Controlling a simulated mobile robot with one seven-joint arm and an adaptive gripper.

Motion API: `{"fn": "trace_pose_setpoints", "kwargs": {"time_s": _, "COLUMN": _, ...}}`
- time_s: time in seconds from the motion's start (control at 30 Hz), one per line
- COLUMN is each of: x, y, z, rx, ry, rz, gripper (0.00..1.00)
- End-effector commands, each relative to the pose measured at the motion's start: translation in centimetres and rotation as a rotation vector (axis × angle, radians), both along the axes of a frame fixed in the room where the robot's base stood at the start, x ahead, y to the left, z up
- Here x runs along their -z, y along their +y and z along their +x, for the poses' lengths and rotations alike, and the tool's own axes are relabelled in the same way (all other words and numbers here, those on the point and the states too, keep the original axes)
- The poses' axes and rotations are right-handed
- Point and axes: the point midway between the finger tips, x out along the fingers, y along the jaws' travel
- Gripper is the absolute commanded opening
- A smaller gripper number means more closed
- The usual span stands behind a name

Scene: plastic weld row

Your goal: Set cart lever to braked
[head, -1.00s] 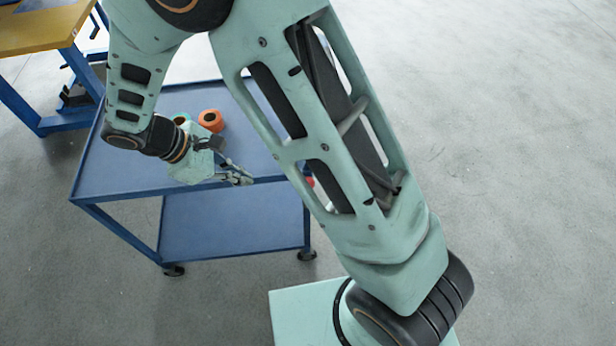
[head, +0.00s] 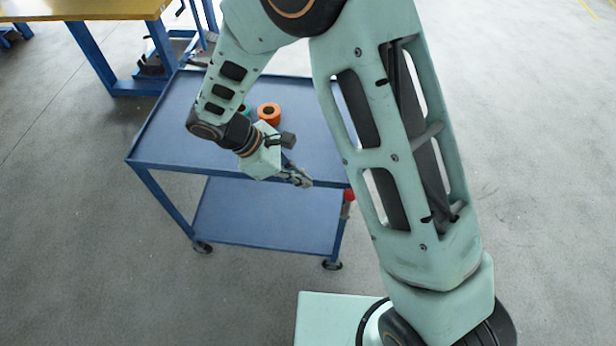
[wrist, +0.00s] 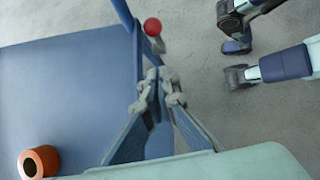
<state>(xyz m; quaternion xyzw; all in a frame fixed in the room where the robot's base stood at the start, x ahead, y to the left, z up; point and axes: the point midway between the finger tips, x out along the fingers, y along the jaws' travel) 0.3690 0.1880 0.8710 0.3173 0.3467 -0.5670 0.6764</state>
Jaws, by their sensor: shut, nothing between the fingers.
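The blue cart (head: 150,160) stands in front of me. Its lever has a red knob (head: 349,195) at the cart's front right corner, just right of the top shelf's edge in the head view. In the wrist view the red knob (wrist: 152,27) shows at the top, past the fingertips, with a short shaft beside the cart's edge. I cannot tell the lever's setting. My gripper (head: 303,180) is shut and empty at the shelf's front edge, left of the knob. In the wrist view the gripper (wrist: 160,88) is apart from the knob.
A workbench with a yellow top (head: 80,9) stands at the back left. Grey floor (head: 550,150) is clear to the right.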

Motion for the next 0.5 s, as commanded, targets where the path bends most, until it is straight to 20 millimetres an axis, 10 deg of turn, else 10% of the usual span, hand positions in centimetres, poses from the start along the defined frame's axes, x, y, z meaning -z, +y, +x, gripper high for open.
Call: {"fn": "trace_pose_setpoints", "kwargs": {"time_s": 0.5, "x": 6.5, "y": -6.6, "z": 1.3, "rx": 0.004, "ry": -0.001, "rz": 0.0, "gripper": 0.0}}
